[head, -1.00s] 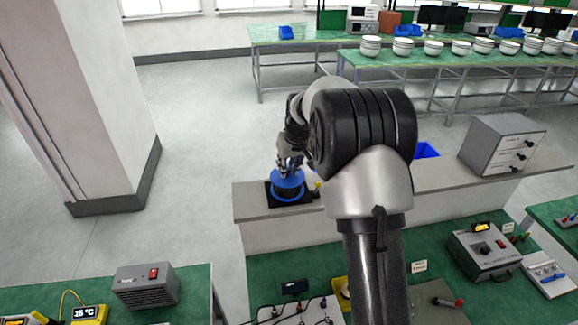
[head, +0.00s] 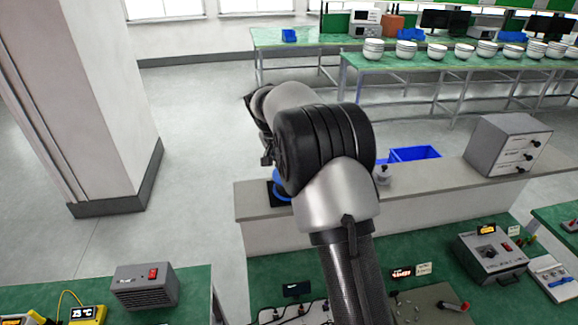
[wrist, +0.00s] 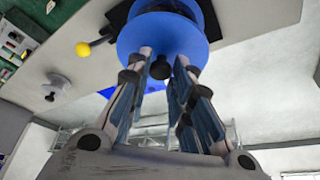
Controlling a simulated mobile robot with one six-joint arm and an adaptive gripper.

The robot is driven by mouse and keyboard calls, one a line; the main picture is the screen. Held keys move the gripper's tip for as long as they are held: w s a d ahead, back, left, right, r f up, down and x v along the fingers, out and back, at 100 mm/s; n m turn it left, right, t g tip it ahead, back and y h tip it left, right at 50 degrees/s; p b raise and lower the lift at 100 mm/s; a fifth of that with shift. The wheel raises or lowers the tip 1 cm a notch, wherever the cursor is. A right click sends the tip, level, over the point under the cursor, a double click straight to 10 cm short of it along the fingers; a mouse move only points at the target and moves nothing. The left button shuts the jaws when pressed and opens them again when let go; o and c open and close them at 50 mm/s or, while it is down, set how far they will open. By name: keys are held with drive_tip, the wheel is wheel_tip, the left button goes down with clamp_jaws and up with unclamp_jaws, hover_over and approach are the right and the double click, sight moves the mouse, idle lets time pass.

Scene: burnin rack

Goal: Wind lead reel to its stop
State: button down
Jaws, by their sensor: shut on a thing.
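The lead reel (head: 280,190) is a blue disc on a black base, on the grey ledge. My arm hides most of it in the head view. In the wrist view the blue flange of the reel (wrist: 190,50) fills the top centre, with a dark knob (wrist: 160,69) on its face. My gripper (wrist: 163,63) reaches to this face, with its fingers on both sides of the knob, shut on it. My arm hides the fingertips in the head view.
A small white pot (head: 383,176) and a blue bin (head: 415,154) are right of my arm. A green bench with instruments lies in front. A pale pillar (head: 95,100) stands at left.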

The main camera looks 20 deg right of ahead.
drive_tip(key=m+g+p, duration=0.1)
drive_tip(key=m, duration=0.2)
drive_tip(key=shift+w+a+h, duration=0.1)
drive_tip(key=shift+h, duration=0.2)
drive_tip(key=m+g+p, duration=0.1)
drive_tip(key=m+p, duration=0.1)
drive_tip(key=shift+w+r+m, duration=0.1)
drive_tip(key=shift+r+m, duration=0.05)
drive_tip(key=shift+m, duration=0.15)
drive_tip(key=m+p, duration=0.2)
drive_tip(key=m+g+p, duration=0.1)
drive_tip(key=p, duration=0.2)
drive_tip(key=shift+w+m+g, duration=0.15)
drive_tip(key=shift+m+g, duration=0.15)
drive_tip(key=shift+m, duration=0.1)
drive_tip(key=shift+m+p, duration=0.6)
drive_tip(key=shift+p, duration=0.35)
drive_tip(key=shift+f+m+g+p, duration=0.2)
drive_tip(key=shift+m+g+p, duration=0.1)
drive_tip(key=c, duration=1.4)
unclamp_jaws()
drive_tip(key=shift+b, duration=0.3)
